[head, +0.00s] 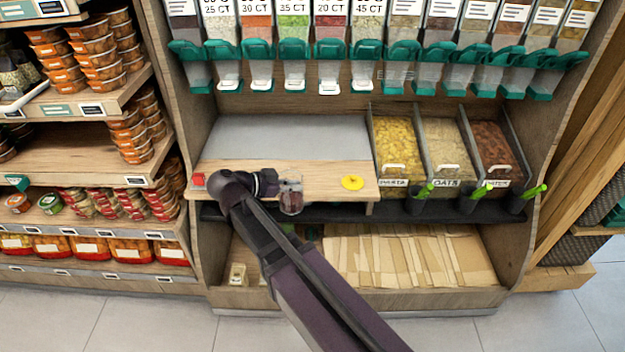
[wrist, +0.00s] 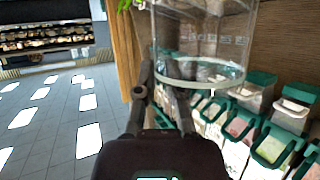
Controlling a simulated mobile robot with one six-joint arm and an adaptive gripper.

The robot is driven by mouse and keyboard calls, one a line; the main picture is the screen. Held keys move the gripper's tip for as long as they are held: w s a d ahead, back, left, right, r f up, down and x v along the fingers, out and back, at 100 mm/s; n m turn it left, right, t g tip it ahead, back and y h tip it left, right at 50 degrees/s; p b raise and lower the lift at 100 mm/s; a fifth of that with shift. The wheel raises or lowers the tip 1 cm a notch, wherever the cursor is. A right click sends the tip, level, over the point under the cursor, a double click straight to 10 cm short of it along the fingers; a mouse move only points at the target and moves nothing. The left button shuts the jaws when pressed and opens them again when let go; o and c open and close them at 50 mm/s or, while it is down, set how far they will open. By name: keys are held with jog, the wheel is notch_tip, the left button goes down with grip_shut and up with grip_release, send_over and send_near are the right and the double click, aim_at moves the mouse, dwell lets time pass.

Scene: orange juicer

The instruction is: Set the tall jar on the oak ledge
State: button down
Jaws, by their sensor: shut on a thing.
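The tall jar (head: 291,197) is clear and see-through. My gripper (head: 276,185) is shut on its side and holds it at the front edge of the oak ledge (head: 325,180). In the head view the jar overlaps the ledge's front edge, and I cannot tell whether it touches the wood. In the wrist view the jar (wrist: 205,45) fills the upper middle, with a round rim or base at its lower end. My gripper's fingers (wrist: 165,85) reach to it there, and their contact is partly hidden.
A yellow disc (head: 352,183) lies on the ledge right of the jar, and a red object (head: 198,180) sits at its left end. Bins of pasta (head: 398,145) and oats stand to the right. Green-handled dispensers (head: 290,60) hang above. A grey surface (head: 290,135) behind is clear.

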jog(key=shift+a, duration=0.15)
jog(key=w+a+f+b, duration=0.1)
jog(key=w+a, duration=0.1)
jog(key=w, duration=1.3)
jog(key=shift+w+a+f, duration=0.25)
jog(key=shift+w+a, duration=0.1)
jog(key=shift+a, duration=0.05)
jog(key=shift+f+b, duration=0.15)
jog(key=shift+b, duration=0.2)
jog(key=shift+f+b, duration=1.65)
jog(key=shift+f, duration=0.2)
jog(key=c, duration=0.8)
grip_release()
jog(key=shift+r, duration=0.1)
jog(key=shift+o, duration=0.2)
jog(key=shift+r, duration=0.2)
